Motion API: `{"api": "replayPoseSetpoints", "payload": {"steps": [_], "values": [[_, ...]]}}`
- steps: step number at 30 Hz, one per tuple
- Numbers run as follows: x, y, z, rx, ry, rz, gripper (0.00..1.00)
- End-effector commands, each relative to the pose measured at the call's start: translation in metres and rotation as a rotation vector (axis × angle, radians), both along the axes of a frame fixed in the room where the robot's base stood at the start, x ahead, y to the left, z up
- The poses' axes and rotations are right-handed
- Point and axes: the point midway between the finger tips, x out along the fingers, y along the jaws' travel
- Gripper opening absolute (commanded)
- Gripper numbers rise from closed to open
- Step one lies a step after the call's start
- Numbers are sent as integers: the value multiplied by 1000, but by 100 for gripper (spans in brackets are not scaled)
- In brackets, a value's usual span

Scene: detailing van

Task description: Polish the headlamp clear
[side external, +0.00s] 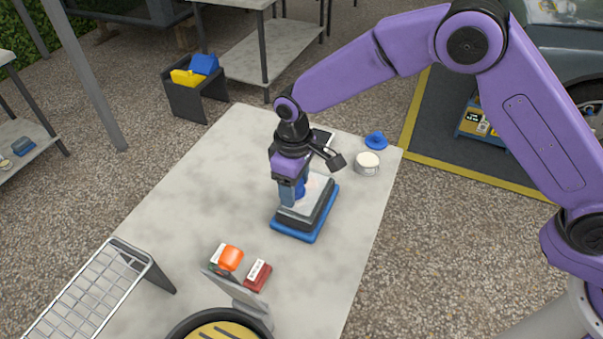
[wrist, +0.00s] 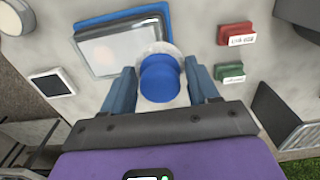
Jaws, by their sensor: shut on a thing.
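The headlamp (side external: 317,206) lies on the table as a dark-sided block with a pale, flat lens and a blue base. In the wrist view its lens (wrist: 108,50) looks hazy grey-white with a blue rim. My gripper (side external: 293,195) points down over the lens. It is shut on a blue-knobbed polishing pad (wrist: 160,77), whose white pad shows around the knob and overlaps the lens's near right edge in the wrist view. The knob (side external: 299,188) also shows in the side view. Whether the pad touches the lens is hidden.
A white tin (side external: 367,165) and a blue object (side external: 376,140) stand behind the headlamp. A dark-framed tile (side external: 321,139) lies at the back.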

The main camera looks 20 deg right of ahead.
Motion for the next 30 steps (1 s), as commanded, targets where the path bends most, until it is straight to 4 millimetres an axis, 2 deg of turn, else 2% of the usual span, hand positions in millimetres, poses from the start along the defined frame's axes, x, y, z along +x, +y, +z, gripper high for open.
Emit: {"api": "replayPoseSetpoints", "payload": {"steps": [9,15,30], "values": [[0,0,-31,-1,1,-1,26],[0,-1,-43,-1,1,-1,26],[0,0,-47,1,-1,-1,26]]}}
